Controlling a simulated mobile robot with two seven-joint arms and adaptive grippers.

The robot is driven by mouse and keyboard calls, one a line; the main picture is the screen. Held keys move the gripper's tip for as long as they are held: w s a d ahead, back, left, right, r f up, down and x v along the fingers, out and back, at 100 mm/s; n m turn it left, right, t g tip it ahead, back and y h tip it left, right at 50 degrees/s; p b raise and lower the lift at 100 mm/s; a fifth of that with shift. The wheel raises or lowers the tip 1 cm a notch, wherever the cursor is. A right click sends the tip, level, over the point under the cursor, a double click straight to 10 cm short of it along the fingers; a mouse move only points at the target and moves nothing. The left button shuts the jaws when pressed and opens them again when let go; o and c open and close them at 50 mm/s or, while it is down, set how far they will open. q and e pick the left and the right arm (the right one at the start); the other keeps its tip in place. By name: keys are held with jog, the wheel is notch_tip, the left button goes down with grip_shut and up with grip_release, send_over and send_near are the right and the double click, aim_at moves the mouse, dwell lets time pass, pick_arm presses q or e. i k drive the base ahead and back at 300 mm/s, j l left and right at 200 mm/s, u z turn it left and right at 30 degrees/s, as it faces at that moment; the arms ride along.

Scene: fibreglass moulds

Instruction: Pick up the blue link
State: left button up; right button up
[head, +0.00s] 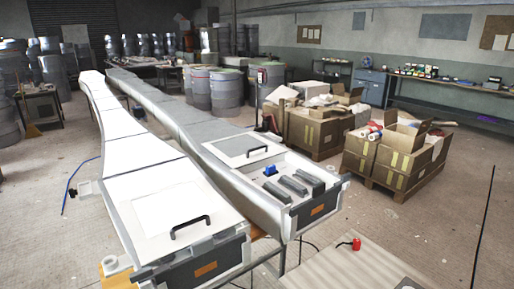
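A small blue piece (270,170), which looks like the blue link, sits on the open end section of the right long mould (250,182). It lies left of several dark grey bars and in front of a black-handled panel. It is too small to make out its exact shape. Neither of my grippers shows in the head view.
A white mould (150,180) with a black handle (191,227) runs alongside on the left. A red item (356,244) rests on a pale ribbed surface at the lower right. Filled cardboard boxes (402,165) stand on pallets at right. Floor between is mostly clear.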

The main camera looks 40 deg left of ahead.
aim_at(271, 169)
jog(key=u, duration=1.55)
jog(key=j+z, duration=0.15)
jog(key=z, duration=0.35)
